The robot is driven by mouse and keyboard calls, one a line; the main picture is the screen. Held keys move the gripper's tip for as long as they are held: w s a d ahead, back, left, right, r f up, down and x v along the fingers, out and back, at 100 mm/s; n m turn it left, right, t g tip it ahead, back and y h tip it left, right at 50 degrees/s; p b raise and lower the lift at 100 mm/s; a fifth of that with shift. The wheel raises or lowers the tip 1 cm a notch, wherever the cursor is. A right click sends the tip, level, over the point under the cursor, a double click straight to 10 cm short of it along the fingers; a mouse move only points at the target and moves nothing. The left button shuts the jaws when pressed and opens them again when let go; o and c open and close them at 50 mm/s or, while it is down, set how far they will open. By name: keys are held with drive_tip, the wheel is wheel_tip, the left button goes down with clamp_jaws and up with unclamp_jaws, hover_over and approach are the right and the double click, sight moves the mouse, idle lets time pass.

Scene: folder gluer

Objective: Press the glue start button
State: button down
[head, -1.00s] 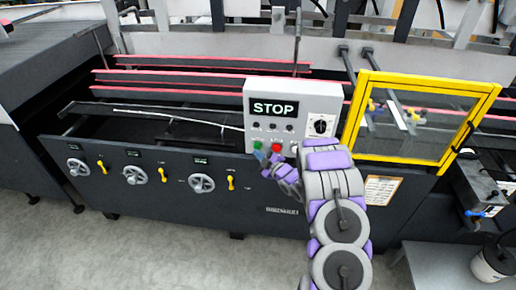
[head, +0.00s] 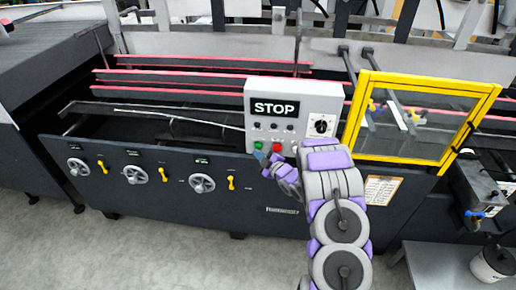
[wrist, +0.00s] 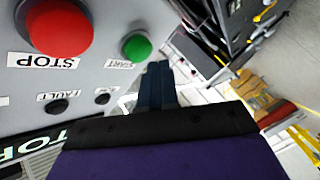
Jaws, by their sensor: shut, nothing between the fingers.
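The control box (head: 325,92) is light grey with a black STOP sign on its front. A green button (head: 258,145) and a red button (head: 277,147) sit on its lower face. In the wrist view the green button (wrist: 137,47) has a START label beneath it, and the larger red button (wrist: 59,27) has a STOP label. My gripper (head: 262,157) is shut and empty, just below the green button in the head view.
A black rotary knob (head: 321,125) is on the box's right side. A yellow-framed clear guard (head: 432,162) stands right of the box. Handwheels (head: 202,183) and yellow levers (head: 231,183) line the machine's front. The floor at front left is clear.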

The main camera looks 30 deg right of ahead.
drive_tip(key=shift+w, duration=0.15)
drive_tip(key=shift+w+d+r, duration=0.1)
drive_tip(key=shift+w, duration=0.05)
drive_tip(key=shift+w+d, duration=0.3)
drive_tip(key=shift+w, duration=0.15)
idle(1.0)
drive_tip(key=shift+s+a+b, duration=0.1)
drive_tip(key=shift+s+b, duration=0.05)
drive_tip(key=shift+b, duration=0.15)
drive_tip(key=shift+s+a+b, duration=0.3)
drive_tip(key=shift+s+a, duration=0.05)
drive_tip(key=shift+s, duration=0.3)
drive_tip(key=s+a+b, duration=0.1)
drive_tip(key=s, duration=0.1)
drive_tip(key=s+a, duration=0.2)
drive_tip(key=shift+b, duration=0.4)
drive_tip(key=shift+d+r, duration=0.1)
idle(0.6)
